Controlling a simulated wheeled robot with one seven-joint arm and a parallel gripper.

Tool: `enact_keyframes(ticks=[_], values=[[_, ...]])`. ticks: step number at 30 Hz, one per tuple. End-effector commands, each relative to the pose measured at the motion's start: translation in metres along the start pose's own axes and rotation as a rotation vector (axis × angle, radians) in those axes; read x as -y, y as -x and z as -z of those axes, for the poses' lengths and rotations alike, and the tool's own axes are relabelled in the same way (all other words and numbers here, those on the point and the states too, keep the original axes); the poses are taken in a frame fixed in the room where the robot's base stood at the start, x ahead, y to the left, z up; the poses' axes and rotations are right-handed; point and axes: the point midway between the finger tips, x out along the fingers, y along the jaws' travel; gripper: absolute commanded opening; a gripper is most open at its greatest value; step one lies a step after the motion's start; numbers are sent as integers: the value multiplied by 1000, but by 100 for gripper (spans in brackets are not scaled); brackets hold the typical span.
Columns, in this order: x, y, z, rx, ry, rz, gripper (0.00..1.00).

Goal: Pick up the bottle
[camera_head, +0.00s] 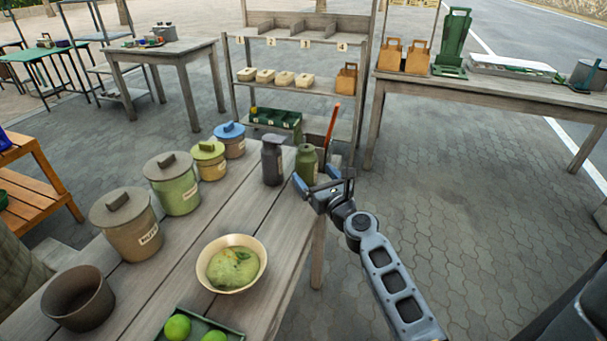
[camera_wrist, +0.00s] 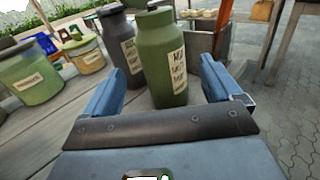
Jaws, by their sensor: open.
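A green bottle (camera_head: 306,160) with a paper label stands upright near the far right end of the wooden table. It also shows in the wrist view (camera_wrist: 163,62), where its lower part lies between my two blue fingers. A dark grey bottle (camera_head: 271,161) stands upright just left of it; in the wrist view (camera_wrist: 120,45) it is partly covered by the green one. My gripper (camera_head: 317,179) is open and empty, on the near right side of the green bottle. In the wrist view my gripper (camera_wrist: 163,85) shows space on both sides of that bottle; I see no contact.
Several lidded canisters (camera_head: 177,185) line the left of the wooden table (camera_head: 200,240). A bowl of green food (camera_head: 231,264), a brown pot (camera_head: 78,299) and a green tray (camera_head: 228,327) stand nearer. A shelf (camera_head: 320,92) stands behind.

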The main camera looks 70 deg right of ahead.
Motion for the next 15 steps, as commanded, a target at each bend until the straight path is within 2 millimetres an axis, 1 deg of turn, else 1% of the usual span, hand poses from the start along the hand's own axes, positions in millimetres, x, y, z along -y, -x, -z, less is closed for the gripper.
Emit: enact_keyframes(ticks=[1, 5, 10, 12, 15], values=[[0, -6, -1, 1, 0, 0, 92], [1, -19, 2, 1, 1, 0, 92], [3, -44, 6, 1, 2, -1, 92], [3, -52, 6, 1, 3, -1, 92], [3, -58, 6, -1, 4, -1, 92]])
